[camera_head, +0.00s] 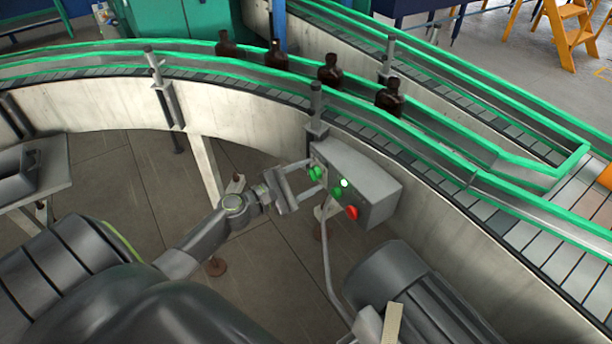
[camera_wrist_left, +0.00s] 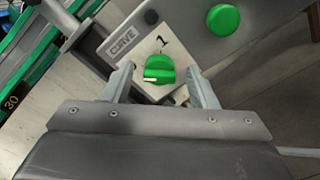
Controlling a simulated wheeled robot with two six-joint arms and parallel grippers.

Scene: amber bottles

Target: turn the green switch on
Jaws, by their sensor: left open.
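The green switch (camera_head: 315,173) is a round knob on the left end of the front face of a grey control box (camera_head: 372,180). My left gripper (camera_head: 314,177) is open in front of the box. In the wrist view its two fingers (camera_wrist_left: 161,80) stand on either side of the switch, with gaps visible. Whether they touch the plate I cannot tell. My right gripper is not in view.
The box also has a green button (camera_head: 337,191), a lit lamp (camera_head: 344,183) and a red button (camera_head: 352,212). The green button shows in the wrist view (camera_wrist_left: 223,19). Behind is a green-railed conveyor (camera_head: 450,150) with several amber bottles (camera_head: 330,70). A grey motor (camera_head: 385,275) stands below the box.

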